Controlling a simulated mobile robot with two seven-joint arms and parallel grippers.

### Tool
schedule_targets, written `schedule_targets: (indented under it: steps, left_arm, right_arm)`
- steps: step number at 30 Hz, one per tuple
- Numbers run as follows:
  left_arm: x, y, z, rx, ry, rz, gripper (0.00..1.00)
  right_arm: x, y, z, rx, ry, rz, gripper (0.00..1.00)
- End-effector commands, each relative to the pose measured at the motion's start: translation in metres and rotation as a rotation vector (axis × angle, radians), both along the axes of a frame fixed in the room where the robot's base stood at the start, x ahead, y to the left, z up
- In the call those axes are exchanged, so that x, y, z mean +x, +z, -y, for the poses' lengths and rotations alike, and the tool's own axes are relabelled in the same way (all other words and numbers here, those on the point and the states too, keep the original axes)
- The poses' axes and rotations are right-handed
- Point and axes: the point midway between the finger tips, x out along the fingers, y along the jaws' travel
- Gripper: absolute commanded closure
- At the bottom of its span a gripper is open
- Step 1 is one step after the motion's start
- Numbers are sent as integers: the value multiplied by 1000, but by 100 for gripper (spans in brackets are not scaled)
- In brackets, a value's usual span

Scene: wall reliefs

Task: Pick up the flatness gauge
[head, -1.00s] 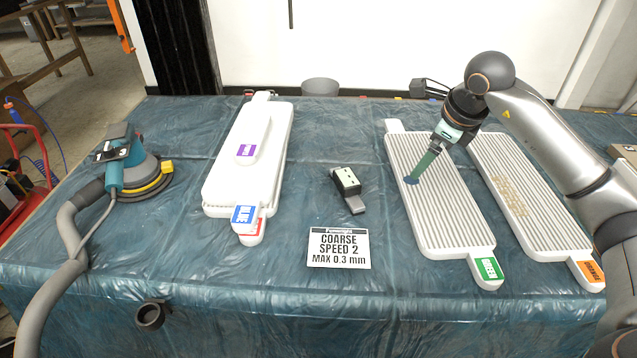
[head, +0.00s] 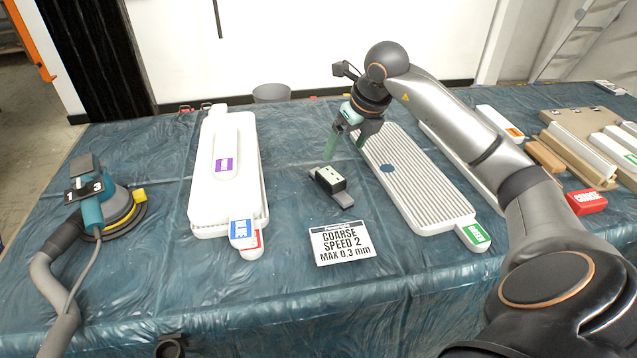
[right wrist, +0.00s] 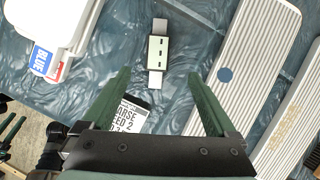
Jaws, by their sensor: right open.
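The flatness gauge (head: 330,182) is a small black block with a pale green top and grey ends, lying on the blue plastic-covered table (head: 300,280). In the right wrist view the gauge (right wrist: 158,50) lies beyond and between the fingertips. My right gripper (head: 344,148) is open and empty, above and just behind the gauge in the head view. In the right wrist view its green fingers (right wrist: 160,75) are spread wide. The gauge is apart from the fingers. My left gripper is not in view.
A ribbed white panel with a green label (head: 425,190) lies right of the gauge. Stacked white panels (head: 200,215) lie to its left. A sign (head: 340,243) stands in front of it. A sander (head: 98,205) is at far left.

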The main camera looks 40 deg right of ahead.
Motion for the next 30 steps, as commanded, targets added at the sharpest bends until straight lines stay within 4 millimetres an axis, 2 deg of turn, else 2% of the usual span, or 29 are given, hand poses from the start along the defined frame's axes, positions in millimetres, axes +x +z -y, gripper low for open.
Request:
schedule_targets:
  steps: [9, 17, 25, 30]
  left_arm:
    - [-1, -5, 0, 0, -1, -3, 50]
    - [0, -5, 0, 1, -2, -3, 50]
    - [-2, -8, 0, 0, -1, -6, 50]
    - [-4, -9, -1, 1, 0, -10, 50]
  right_arm:
    - [19, -50, 0, 5, 0, -4, 7]
    - [28, -70, 2, 2, 0, -2, 7]
    - [43, -106, -1, 3, -2, -3, 7]
    - [47, -115, 0, 1, 0, -2, 7]
